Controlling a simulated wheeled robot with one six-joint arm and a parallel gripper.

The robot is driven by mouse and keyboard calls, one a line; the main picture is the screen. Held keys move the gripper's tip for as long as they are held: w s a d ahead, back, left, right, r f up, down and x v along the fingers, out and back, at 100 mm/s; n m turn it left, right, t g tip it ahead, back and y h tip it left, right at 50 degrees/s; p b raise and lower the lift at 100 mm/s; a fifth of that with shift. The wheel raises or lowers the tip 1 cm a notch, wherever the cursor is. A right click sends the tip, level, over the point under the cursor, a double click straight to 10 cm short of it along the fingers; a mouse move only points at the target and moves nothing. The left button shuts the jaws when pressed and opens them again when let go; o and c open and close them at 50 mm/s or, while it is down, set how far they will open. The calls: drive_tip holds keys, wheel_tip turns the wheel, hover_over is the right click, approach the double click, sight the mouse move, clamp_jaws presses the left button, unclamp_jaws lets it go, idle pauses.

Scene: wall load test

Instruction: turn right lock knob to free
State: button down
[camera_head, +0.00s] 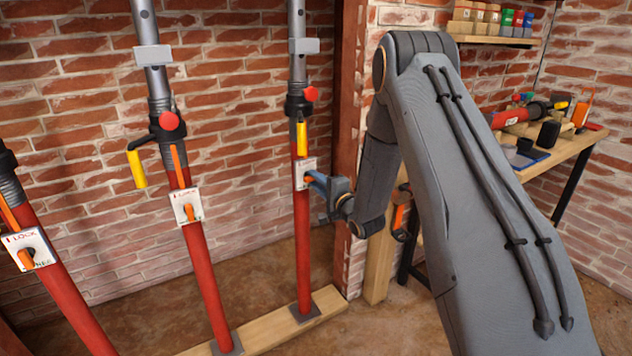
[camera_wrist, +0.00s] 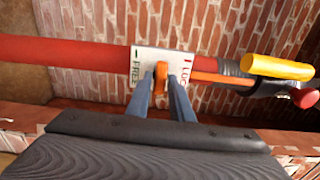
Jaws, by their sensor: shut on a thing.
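The right lock knob (camera_wrist: 161,79) is orange and sits on a white plate (camera_wrist: 143,61) on the right red prop (camera_head: 302,240). In the wrist view the plate reads FREE at the left and LOCK at the right. My gripper (camera_head: 313,178) is at this plate, and its blue-grey fingers lie on either side of the knob, shut on it.
Two more red props, the middle one (camera_head: 207,285) and the left one (camera_head: 67,300), carry similar lock plates. A yellow handle (camera_head: 301,139) and a red knob (camera_head: 311,94) are above the right plate. A wooden post and a workbench (camera_head: 560,150) stand to the right.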

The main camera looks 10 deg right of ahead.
drive_tip(key=c, duration=1.7)
unclamp_jaws()
drive_tip(key=v, duration=0.8)
